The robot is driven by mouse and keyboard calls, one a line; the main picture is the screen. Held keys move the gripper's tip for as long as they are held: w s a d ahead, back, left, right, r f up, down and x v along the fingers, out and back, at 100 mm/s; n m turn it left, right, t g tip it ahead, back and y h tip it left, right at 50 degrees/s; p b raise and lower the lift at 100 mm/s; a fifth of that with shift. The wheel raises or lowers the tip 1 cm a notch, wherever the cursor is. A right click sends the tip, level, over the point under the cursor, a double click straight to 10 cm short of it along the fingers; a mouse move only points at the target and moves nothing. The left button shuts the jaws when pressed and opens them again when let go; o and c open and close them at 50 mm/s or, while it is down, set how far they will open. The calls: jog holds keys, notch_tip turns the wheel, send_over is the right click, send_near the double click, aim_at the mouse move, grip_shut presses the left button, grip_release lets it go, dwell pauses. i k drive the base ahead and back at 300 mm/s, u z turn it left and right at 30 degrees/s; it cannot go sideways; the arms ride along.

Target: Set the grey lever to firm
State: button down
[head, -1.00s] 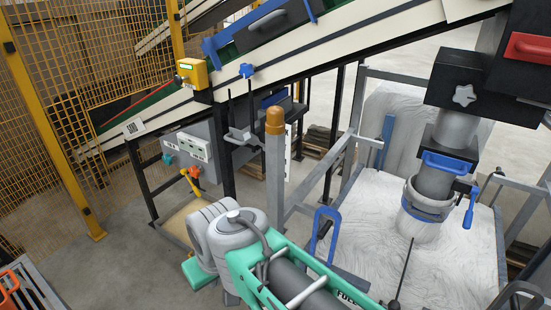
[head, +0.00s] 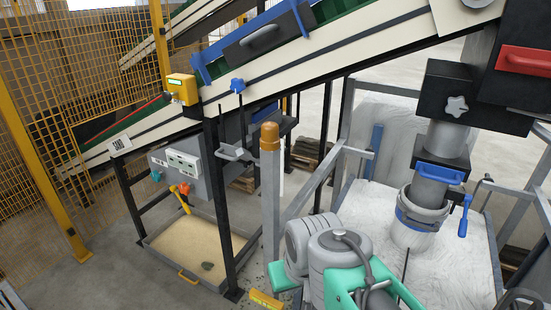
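I cannot pick out with certainty which part is the grey lever, and I can read no "firm" mark. A grey bracket-like piece (head: 236,153) hangs under the conveyor, beside a dark post. A small grey handle (head: 481,183) sticks up at the right of the chute's lower end. A thin dark rod (head: 405,265) rises at the lower right. Grey and teal parts, which look like my arm, fill the bottom right of the middle and hide what is behind them. My gripper's fingers do not show.
A sloping conveyor (head: 290,68) crosses the view. Below it stand a grey box with a white panel (head: 183,163), a yellow lever (head: 181,200) and a sand tray (head: 160,243). A grey post with an orange top (head: 270,190) stands mid-view. A blue-handled chute (head: 437,180) meets a pale platform.

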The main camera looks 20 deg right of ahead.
aim_at(242, 153)
jog(key=k, duration=0.6)
jog(key=u, duration=0.85)
jog(key=i, duration=0.9)
jog(key=u, duration=0.95)
